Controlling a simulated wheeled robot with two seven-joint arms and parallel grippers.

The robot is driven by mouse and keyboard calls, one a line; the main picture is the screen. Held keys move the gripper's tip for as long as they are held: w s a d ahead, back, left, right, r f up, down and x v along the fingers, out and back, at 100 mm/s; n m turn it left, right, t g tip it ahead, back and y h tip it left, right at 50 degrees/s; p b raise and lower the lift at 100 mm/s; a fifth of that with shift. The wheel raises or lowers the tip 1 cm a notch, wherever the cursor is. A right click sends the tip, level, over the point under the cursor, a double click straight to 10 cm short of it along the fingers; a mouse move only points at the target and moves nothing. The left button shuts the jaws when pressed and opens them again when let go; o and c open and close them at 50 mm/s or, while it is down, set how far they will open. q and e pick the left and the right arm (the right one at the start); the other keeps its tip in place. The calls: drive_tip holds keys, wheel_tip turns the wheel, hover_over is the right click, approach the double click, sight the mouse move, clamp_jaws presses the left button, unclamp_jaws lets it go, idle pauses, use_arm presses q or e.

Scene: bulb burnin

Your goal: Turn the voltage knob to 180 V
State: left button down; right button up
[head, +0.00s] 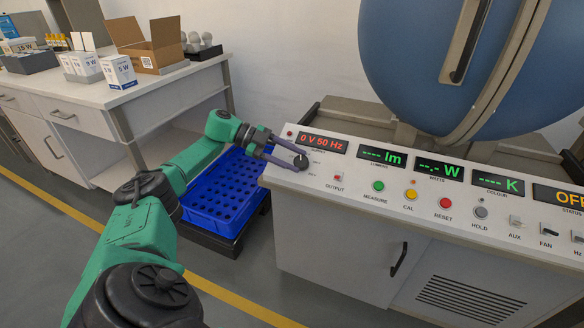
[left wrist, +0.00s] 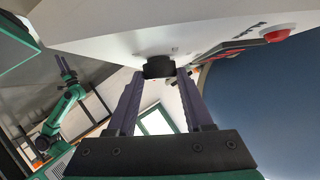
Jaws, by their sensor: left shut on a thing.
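The voltage knob (head: 300,162) is a small black dial at the left end of the white control panel (head: 340,178), below a red display (head: 321,143) reading "0 V 50 Hz". My left gripper (head: 296,158) reaches in from the left and is shut on the knob. In the left wrist view the black knob (left wrist: 159,67) sits between the two finger ends (left wrist: 160,76). Its pointer and most scale marks are hidden or too small to read. My right gripper (left wrist: 67,68) shows small at the left of the wrist view; its jaw state is unclear.
A blue crate (head: 205,221) stands low beside the panel. Right of the knob are a red output button (head: 338,177), coloured buttons and switches. A large blue sphere (head: 450,60) rises behind. A side table (head: 130,95) holds boxes and bulbs.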

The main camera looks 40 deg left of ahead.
use_arm(q)
drive_tip(key=shift+w+m+g, duration=0.15)
drive_tip(key=shift+m+g, duration=0.85)
drive_tip(key=shift+g, duration=0.1)
use_arm(e)
drive_tip(key=shift+w+a+r, duration=0.2)
drive_tip(key=shift+w+r, duration=0.1)
drive_tip(key=shift+r, duration=0.55)
use_arm(q)
drive_tip(key=shift+c, duration=1.5)
unclamp_jaws()
drive_tip(key=shift+w+d, duration=0.1)
drive_tip(key=shift+r, duration=0.1)
